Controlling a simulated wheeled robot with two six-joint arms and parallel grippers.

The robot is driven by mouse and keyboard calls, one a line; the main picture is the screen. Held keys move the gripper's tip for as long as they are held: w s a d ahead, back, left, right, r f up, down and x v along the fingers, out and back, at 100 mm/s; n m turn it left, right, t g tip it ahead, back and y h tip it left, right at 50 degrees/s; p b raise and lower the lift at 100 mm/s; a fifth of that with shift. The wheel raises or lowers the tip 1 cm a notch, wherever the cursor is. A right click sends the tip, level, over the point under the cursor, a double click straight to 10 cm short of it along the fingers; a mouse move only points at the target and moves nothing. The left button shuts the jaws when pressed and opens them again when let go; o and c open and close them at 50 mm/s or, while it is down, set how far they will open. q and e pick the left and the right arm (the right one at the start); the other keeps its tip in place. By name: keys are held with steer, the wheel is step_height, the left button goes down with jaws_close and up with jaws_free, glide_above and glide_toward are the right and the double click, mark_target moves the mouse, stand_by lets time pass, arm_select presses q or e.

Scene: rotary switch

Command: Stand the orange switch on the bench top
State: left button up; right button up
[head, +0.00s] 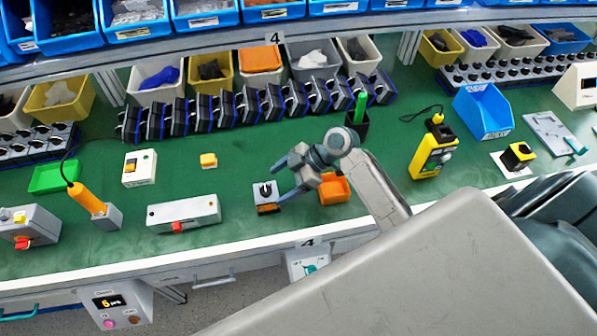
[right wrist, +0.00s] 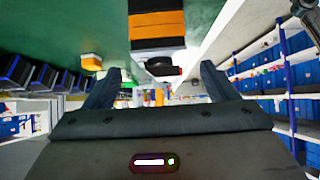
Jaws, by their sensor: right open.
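The orange switch (head: 267,209) is on the green bench top near the front edge, with its grey face and dark knob turned up in the head view. Its orange and black striped side (right wrist: 157,30) shows at the top centre of the right wrist view. My right gripper (head: 279,183) is open, with its fingers just right of the switch and pointing towards it. Whether a finger touches it I cannot tell. In the right wrist view the two fingers (right wrist: 160,85) are apart with nothing held between them. My left gripper is not in view.
A grey box with a red knob (head: 184,213) lies left of the switch. A small yellow block (head: 208,160) lies behind. Several dark devices (head: 215,110) line the back. Bare green bench (head: 240,175) lies between.

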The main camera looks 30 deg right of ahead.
steer(key=b+v, duration=0.2)
steer(key=v, duration=0.5)
steer(key=shift+d+r, duration=0.15)
steer(key=shift+d, duration=0.05)
